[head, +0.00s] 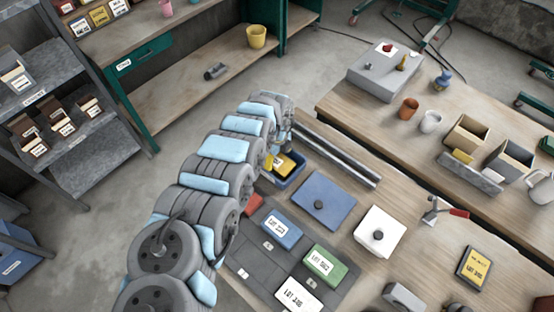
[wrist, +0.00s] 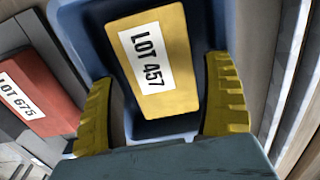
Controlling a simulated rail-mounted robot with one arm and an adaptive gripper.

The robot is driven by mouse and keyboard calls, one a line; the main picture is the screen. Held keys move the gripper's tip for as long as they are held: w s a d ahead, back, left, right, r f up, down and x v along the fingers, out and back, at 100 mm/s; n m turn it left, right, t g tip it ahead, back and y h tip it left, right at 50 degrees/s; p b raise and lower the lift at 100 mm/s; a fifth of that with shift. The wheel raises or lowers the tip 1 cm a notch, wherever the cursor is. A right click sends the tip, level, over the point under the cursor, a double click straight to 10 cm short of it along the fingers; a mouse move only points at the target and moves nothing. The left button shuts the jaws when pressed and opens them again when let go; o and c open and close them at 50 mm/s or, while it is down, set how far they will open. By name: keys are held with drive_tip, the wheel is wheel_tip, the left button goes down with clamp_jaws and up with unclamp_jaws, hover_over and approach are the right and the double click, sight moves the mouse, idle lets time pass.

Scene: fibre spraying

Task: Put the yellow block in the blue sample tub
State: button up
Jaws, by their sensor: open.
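The yellow block (wrist: 179,87), with a white label reading LOT 457, lies inside the blue sample tub (wrist: 77,43) in the wrist view. In the head view the yellow block (head: 284,164) shows in the blue tub (head: 292,180), partly hidden behind my arm. My gripper (wrist: 168,105) is open, with its yellow fingers on either side of the block's lower end and apart from it.
A red LOT 675 block (wrist: 36,93) lies left of the tub. A grey mat (head: 255,258) holds blue, green and white blocks. A blue lid (head: 323,197) and a white lid (head: 380,232) lie to the right. Metal rails (head: 340,155) run behind the tub.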

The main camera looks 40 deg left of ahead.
sight(277, 160)
wheel_tip(277, 160, up, 10)
drive_tip(key=shift+f, duration=0.25)
idle(0.4)
idle(0.5)
